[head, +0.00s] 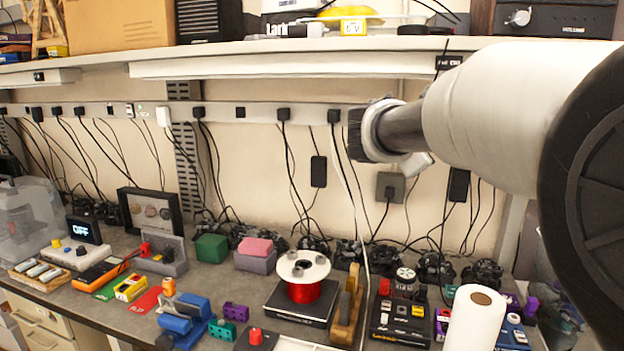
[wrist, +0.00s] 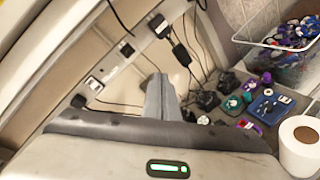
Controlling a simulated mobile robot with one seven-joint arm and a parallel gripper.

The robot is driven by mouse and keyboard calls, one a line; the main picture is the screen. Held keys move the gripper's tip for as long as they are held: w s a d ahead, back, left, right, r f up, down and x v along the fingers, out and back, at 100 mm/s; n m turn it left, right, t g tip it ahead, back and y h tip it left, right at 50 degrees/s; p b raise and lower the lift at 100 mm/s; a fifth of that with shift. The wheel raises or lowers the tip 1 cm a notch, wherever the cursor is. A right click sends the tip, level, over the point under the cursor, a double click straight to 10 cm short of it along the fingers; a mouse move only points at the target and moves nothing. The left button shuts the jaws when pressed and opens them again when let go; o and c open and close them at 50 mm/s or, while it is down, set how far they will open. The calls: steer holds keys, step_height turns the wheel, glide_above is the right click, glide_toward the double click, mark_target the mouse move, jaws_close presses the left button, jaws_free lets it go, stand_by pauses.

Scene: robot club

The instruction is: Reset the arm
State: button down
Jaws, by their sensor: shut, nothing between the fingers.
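My gripper (wrist: 159,80) shows in the wrist view with its two grey fingers together and nothing between them. It is held in the air, with the wall and power strip behind it in that view. In the head view my white arm comes in from the right above the workbench (head: 215,290). Its dark end is in front of the wall, below the shelf; the fingers cannot be made out there. Nothing on the bench appears to touch the arm.
A red wire spool (head: 305,292), a white paper roll (head: 474,318), a blue vise (head: 184,322) and small devices crowd the bench. A shelf (head: 260,66) runs above; black cables hang from the power strip (head: 258,114).

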steer(key=s+d+f+m+g+y, duration=0.1)
steer(key=s+f+m+g, duration=0.1)
steer(key=s+f+m, duration=0.3)
steer(key=s+f+m+g+y+p, duration=0.1)
steer(key=s+m, duration=0.1)
steer(key=s, duration=0.5)
steer(key=s+d+f+m+g+y, duration=0.1)
steer(key=s+f+m+g, duration=0.1)
steer(key=s+f+m, duration=0.3)
steer(key=s+a+f+m+y, duration=0.1)
steer(key=s+a+f+m, duration=0.1)
steer(key=s, duration=0.3)
steer(key=s+a+f+m+g+y, duration=0.1)
steer(key=s+a+f+m+y, duration=0.1)
steer(key=s+a, duration=0.3)
steer(key=s+a+f+m+g+y+p, duration=0.1)
steer(key=s+a+f+m+y, duration=0.1)
steer(key=s, duration=0.5)
step_height(320, 180, down, 2)
steer(key=shift+a+f+m, duration=0.2)
steer(key=shift+a+m, duration=0.7)
steer(key=shift+m, duration=0.2)
steer(key=shift+s, duration=0.1)
